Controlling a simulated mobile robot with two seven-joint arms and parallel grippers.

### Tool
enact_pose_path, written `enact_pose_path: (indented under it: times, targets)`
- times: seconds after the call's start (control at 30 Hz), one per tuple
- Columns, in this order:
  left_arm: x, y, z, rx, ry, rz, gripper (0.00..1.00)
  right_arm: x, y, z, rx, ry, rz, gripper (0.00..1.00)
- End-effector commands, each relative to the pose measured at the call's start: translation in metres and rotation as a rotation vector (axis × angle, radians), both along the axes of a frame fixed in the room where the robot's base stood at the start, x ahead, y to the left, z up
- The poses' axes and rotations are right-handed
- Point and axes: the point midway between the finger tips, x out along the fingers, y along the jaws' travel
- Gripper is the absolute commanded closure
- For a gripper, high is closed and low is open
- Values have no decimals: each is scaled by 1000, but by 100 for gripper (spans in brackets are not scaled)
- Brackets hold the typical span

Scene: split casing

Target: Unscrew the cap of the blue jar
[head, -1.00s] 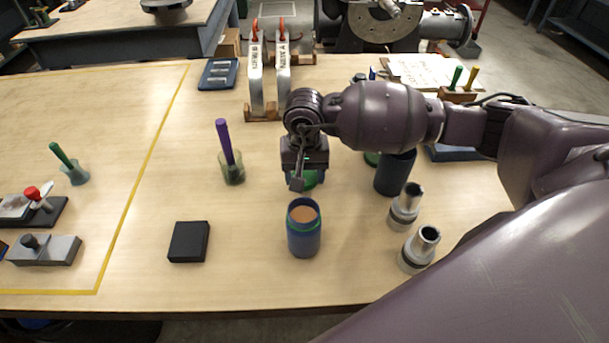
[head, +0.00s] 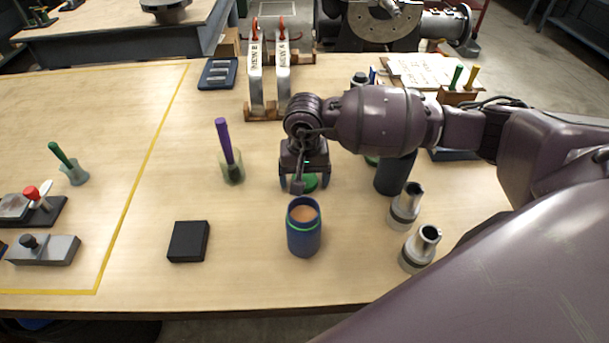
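The blue jar (head: 304,238) stands upright near the front middle of the table. Its mouth is uncovered, showing orange-brown contents, and a green ring circles its neck. A green cap (head: 310,182) sits apart from the jar, just behind it, low at the table and partly hidden by my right gripper. My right gripper (head: 305,184) points down over the cap. Its fingers appear spread on either side of the cap, so it looks open. My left gripper is out of view.
A dark cup (head: 391,176) and two metal fittings (head: 405,206) (head: 420,248) stand right of the jar. A black block (head: 188,241) lies to the left. A holder with a purple-handled tool (head: 229,158) stands behind it.

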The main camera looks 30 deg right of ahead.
Motion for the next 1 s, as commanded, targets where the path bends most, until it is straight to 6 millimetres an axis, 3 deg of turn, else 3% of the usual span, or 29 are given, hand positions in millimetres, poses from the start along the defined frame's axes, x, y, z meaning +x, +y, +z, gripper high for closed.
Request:
enact_pose_path:
  times: [0.17,0.5,0.7,1.0]
  targets:
    - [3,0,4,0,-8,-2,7,1,0,16,1,-4,1,15]
    - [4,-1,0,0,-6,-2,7,1,0,81,-1,-4,1,15]
    - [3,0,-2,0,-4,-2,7,1,0,109,0,-3,0,15]
    - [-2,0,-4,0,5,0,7,0,0,123,0,-1,0,15]
